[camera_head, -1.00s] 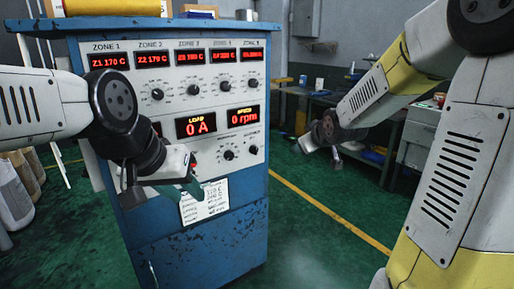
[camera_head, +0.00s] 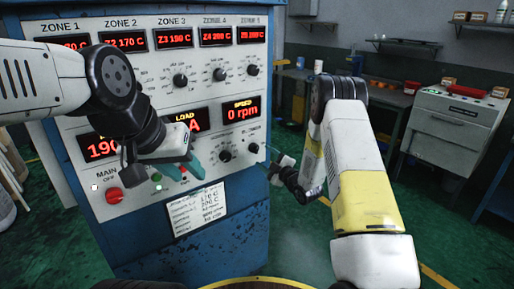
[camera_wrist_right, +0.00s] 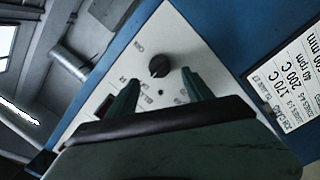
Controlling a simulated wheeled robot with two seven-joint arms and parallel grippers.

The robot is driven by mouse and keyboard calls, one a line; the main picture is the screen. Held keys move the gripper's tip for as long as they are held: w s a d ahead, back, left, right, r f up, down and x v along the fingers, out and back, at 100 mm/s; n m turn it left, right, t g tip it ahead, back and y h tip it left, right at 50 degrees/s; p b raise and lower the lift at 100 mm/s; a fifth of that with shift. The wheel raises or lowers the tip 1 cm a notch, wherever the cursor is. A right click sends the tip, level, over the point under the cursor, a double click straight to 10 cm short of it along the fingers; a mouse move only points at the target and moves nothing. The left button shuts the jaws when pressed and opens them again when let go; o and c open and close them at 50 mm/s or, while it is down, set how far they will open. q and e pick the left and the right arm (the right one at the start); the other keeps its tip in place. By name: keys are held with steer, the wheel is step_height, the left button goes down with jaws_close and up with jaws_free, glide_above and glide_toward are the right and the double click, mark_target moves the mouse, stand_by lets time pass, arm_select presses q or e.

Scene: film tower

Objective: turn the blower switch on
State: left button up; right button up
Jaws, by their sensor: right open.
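The blue control cabinet (camera_head: 240,212) has a white panel with a small dark knob (camera_head: 253,148) at its lower right. In the right wrist view this knob (camera_wrist_right: 158,66) has lettering around it, with "ON" readable beside it. The rest is too blurred to read surely. My right gripper (camera_head: 270,153) is at the panel's right edge, close to the knob. In the right wrist view its teal fingers (camera_wrist_right: 159,80) are open, with the knob just beyond and between their tips; contact cannot be told. My left gripper (camera_head: 190,168) hangs before the lower panel, its opening unclear.
A second knob (camera_head: 225,156) lies just left of the small knob. A red button (camera_head: 114,195) and a paper sheet (camera_head: 197,208) are lower on the cabinet. Benches and a grey cabinet (camera_head: 452,130) stand at the back right. The green floor between is clear.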

mark_target(257, 151)
steer(key=x, duration=0.6)
steer(key=shift+w+a, duration=0.15)
steer(key=shift+w, duration=0.1)
jaws_close()
